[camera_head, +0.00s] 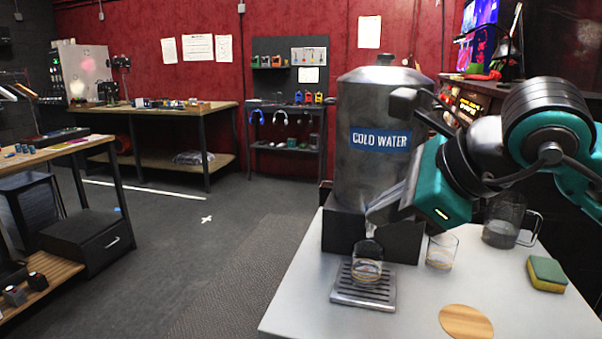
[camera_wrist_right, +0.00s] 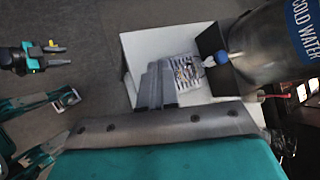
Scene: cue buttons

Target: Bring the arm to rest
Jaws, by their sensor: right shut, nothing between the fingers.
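My right arm (camera_head: 545,130) comes in from the right in the head view. Its gripper (camera_head: 374,217) is shut and empty, in front of the lower part of the steel COLD WATER dispenser (camera_head: 365,100). The fingertips are close to the tap area; I cannot tell whether they touch it. A glass (camera_head: 367,270) stands on the drip tray (camera_head: 362,299) below.
A second glass (camera_head: 441,251), a glass jug (camera_head: 503,222), a green and yellow sponge (camera_head: 546,274) and a round wooden coaster (camera_head: 466,321) stand on the white table (camera_head: 400,322). Workbenches (camera_head: 150,115) line the back and left. The floor (camera_head: 170,235) between is open.

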